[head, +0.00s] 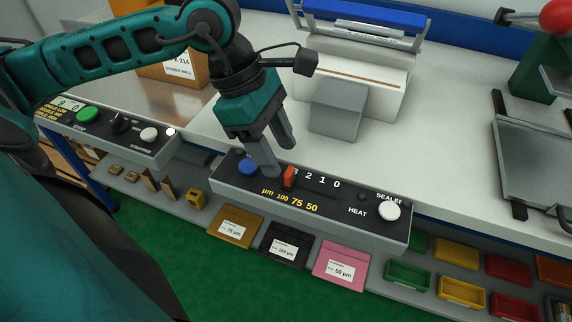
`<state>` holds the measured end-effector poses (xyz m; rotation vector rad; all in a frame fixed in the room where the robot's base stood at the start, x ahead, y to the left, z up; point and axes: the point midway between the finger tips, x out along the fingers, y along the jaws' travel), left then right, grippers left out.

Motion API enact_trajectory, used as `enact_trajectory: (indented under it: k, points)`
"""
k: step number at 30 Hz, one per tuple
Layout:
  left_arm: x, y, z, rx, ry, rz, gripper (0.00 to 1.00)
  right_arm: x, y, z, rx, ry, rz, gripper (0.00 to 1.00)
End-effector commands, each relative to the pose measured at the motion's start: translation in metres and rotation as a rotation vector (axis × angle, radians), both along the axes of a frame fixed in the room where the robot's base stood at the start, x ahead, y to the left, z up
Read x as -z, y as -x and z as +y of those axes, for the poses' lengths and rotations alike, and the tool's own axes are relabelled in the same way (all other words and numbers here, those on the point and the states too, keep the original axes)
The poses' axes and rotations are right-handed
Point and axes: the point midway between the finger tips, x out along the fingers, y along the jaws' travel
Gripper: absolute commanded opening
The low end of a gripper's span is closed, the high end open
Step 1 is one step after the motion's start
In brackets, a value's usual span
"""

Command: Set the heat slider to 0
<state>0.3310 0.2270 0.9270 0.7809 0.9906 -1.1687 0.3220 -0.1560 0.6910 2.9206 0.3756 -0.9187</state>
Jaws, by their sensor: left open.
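The heat slider is a small orange-red knob (289,177) on the dark sealer panel (345,212). It stands near the left end of its slot, by the partly hidden 3 of a scale whose 2, 1 and 0 run to the right. The 0 mark (337,184) is clear of the knob. My left gripper (278,161) is open and empty, its fingers pointing down over the panel. One fingertip is just left of the knob, and the other is behind it; I cannot tell whether either touches. My right gripper is not in view.
A blue button (248,166) lies left of the fingers, and a white button (390,211) is at the panel's right end. Behind stands the sealer (365,75) with a grey block (337,108). Coloured bins (408,274) sit below at right.

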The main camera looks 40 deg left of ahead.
Motion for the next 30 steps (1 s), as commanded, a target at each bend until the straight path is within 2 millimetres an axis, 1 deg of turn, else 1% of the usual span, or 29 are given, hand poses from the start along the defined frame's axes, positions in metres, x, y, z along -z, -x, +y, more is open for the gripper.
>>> enact_trajectory:
  k: [1, 3, 7, 12, 19, 20, 30]
  points:
    - [0.01, 0.0, -0.004, 0.002, 0.003, 0.003, 0.53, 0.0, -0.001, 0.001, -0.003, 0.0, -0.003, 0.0]
    - [0.02, -0.001, -0.009, 0.002, 0.003, 0.002, 0.53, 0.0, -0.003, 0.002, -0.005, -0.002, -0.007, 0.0]
    - [0.033, -0.003, -0.014, 0.001, 0.002, 0.001, 0.53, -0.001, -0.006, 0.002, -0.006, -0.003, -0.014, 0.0]
    - [0.04, -0.004, -0.016, -0.001, 0.0, 0.0, 0.53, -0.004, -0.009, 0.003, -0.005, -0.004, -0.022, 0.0]
    - [0.04, -0.004, -0.016, -0.001, 0.001, 0.0, 0.53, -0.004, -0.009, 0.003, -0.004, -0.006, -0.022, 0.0]
    - [0.04, -0.004, -0.016, -0.001, 0.001, 0.0, 0.51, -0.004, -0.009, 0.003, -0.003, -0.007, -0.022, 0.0]
    - [0.039, -0.004, -0.016, 0.0, 0.001, 0.0, 0.19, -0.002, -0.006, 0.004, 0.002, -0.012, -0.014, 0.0]
